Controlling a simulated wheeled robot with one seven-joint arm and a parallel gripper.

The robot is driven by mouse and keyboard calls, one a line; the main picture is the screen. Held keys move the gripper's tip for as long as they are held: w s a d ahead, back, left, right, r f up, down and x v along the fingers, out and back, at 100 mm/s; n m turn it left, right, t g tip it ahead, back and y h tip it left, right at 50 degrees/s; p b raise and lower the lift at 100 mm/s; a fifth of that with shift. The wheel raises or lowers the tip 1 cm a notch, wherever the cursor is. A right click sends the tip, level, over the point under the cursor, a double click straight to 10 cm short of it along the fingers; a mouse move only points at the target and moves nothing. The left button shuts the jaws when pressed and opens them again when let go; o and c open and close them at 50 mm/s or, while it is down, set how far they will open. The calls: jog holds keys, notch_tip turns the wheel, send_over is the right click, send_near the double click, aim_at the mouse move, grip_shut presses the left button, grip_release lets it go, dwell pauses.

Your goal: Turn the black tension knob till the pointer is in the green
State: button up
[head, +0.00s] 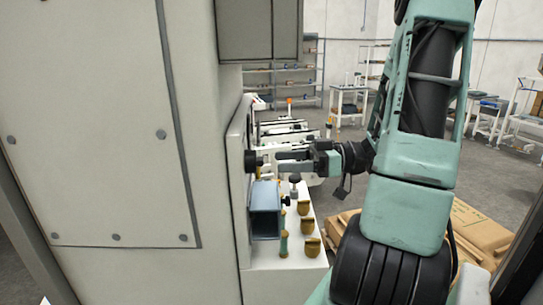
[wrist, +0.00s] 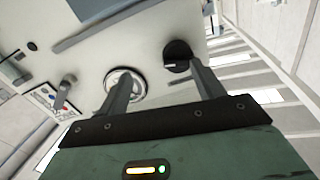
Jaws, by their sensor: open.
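The black tension knob (head: 251,161) sticks out from the side of the pale machine panel in the head view. My gripper (head: 279,161) is open, its fingers pointing left at the knob with a small gap in between. In the wrist view the knob (wrist: 177,53) lies just inside the right finger's tip, off the middle of my open gripper (wrist: 158,69). A round white dial (wrist: 137,86) with a dark rim sits left of the knob. The left finger covers part of it, and its pointer and green zone cannot be read.
A blue-grey box-like part (head: 265,211) and several brass-coloured knobs (head: 307,225) stand below my gripper. A grey box (head: 258,30) overhangs above. In the wrist view a small panel with coloured marks (wrist: 45,97) and a metal handle (wrist: 65,90) lie to the left.

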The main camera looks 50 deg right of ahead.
jog(key=p+v, duration=0.3)
jog(key=v, duration=1.1)
jog(key=shift+w+d, duration=0.25)
jog(key=shift+d, duration=0.2)
dwell(0.4)
jog(key=shift+f, duration=0.1)
jog(key=shift+p, duration=0.5)
jog(key=v, duration=1.7)
jog(key=shift+s+p, duration=0.35)
jog(key=shift+p, duration=0.1)
